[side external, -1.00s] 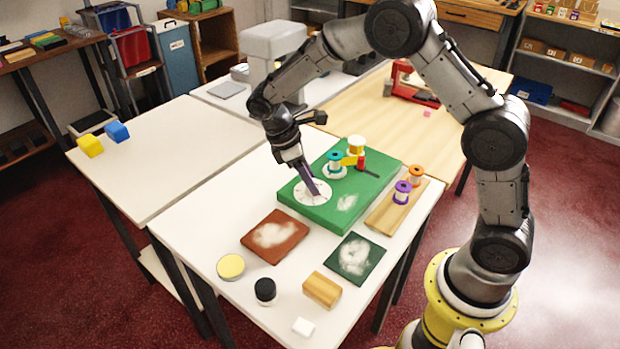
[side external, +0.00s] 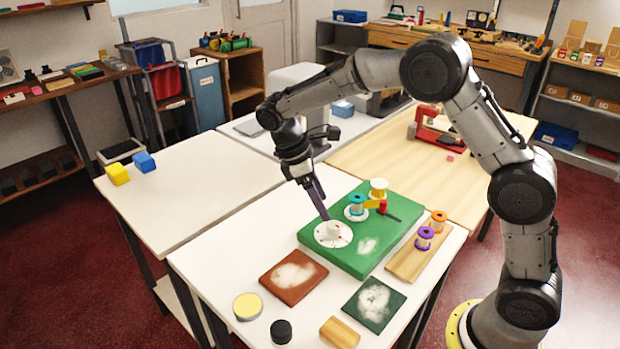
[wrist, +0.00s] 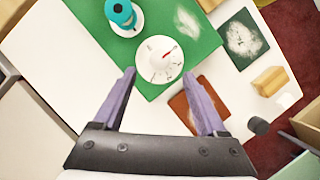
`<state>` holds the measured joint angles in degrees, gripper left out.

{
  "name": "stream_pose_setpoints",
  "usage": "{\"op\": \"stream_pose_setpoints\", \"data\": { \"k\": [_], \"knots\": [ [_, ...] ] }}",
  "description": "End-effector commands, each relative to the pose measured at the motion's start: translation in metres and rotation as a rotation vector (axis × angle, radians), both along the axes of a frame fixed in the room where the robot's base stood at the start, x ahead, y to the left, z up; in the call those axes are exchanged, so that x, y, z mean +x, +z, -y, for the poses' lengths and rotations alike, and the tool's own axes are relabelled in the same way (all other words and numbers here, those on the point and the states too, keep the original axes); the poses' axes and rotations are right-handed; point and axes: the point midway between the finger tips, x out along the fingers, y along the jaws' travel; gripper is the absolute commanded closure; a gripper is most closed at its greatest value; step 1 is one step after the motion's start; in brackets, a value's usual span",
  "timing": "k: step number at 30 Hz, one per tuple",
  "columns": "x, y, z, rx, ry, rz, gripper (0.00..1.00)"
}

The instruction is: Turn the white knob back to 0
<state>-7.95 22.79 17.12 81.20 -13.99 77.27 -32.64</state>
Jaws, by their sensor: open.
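The white knob (side external: 334,230) stands on a round white dial (side external: 334,243) at the near left end of the green board (side external: 372,262). In the wrist view the knob (wrist: 158,52) carries a red mark on its right side, tilted up and right; the dial's marks are too small to read. My gripper (side external: 325,217) is just above and left of the knob, pointing down. In the wrist view my gripper (wrist: 160,76) has its two purple fingers spread wide and empty, with the knob beyond the tips, between their lines. I see no contact.
Purple and orange spools stand on a wooden strip (side external: 405,262) at right. A brown swatch (side external: 293,275) and a dark green swatch (side external: 374,303) lie in front.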

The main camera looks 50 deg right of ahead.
Motion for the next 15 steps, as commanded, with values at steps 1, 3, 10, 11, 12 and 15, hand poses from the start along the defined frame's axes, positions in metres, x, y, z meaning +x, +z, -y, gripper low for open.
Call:
{"op": "stream_pose_setpoints", "data": {
  "k": [1, 3, 10, 11, 12, 15],
  "knots": [
    [0.004, 0.011, -0.004, 0.002, 0.002, 0.004, 0.25],
    [0.008, 0.024, -0.008, 0.001, 0.001, 0.003, 0.25],
    [0.017, 0.055, -0.017, 0.001, 0.001, 0.002, 0.25],
    [0.017, 0.058, -0.018, 0.0, 0.001, 0.001, 0.25],
    [0.018, 0.061, -0.019, 0.0, 0.001, 0.0, 0.25],
    [0.019, 0.065, -0.02, 0.001, 0.001, 0.0, 0.25]
  ]
}}
